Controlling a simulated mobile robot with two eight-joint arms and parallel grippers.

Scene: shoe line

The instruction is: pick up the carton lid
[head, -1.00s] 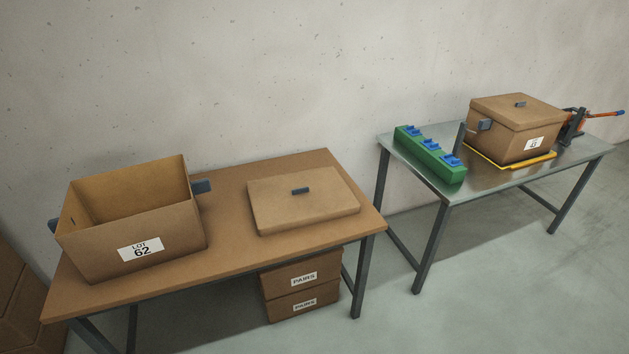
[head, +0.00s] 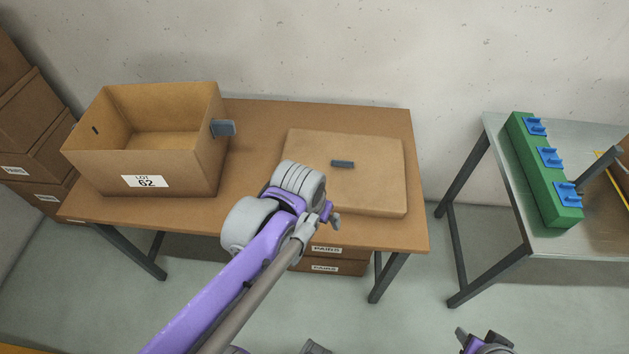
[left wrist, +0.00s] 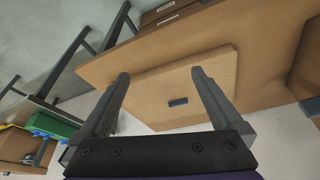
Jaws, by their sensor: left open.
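The carton lid (head: 370,185) lies flat on the brown table, right of the open carton. It is a tan slab with a small dark grip tab (head: 342,164) on top. In the left wrist view the lid (left wrist: 160,93) and its tab (left wrist: 178,102) show beyond and between my fingers. My left gripper (left wrist: 160,77) is open and empty, apart from the lid. In the head view my left arm's wrist covers the lid's near-left corner. My right gripper (head: 483,340) shows only partly at the bottom edge; its jaw opening is unclear.
The open carton marked LOT 62 (head: 146,172) stands on the table's left side (head: 258,112). Boxes marked PAIRS (head: 338,268) sit below the table. A steel table (head: 500,140) with a green block (head: 545,175) carrying blue parts stands to the right, across a gap.

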